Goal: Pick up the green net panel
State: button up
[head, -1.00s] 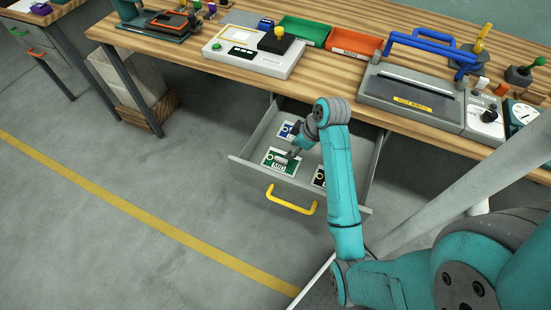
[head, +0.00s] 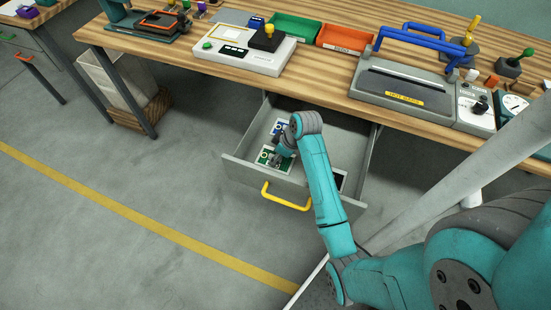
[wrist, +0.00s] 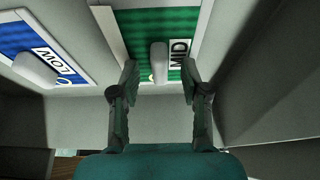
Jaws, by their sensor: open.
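The green net panel (head: 264,157) lies in the open drawer (head: 240,172). In the wrist view the green panel (wrist: 174,38) has a white border, a "MID" label and a pale raised grip bar (wrist: 159,62) standing up from it. My gripper (wrist: 158,78) is open, with one finger on each side of the bar's near end. I cannot tell whether the fingers touch the panel. In the head view my gripper (head: 276,158) is over the panel and hides part of it.
A blue panel (wrist: 42,50) labelled "LOW" lies to the left in the wrist view. A dark panel (head: 340,180) is partly hidden by my arm. The drawer has a yellow handle (head: 287,198) and hangs under the wooden workbench (head: 320,75), which carries several devices.

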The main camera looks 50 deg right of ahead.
jog(key=shift+c, duration=0.3)
grip_shut()
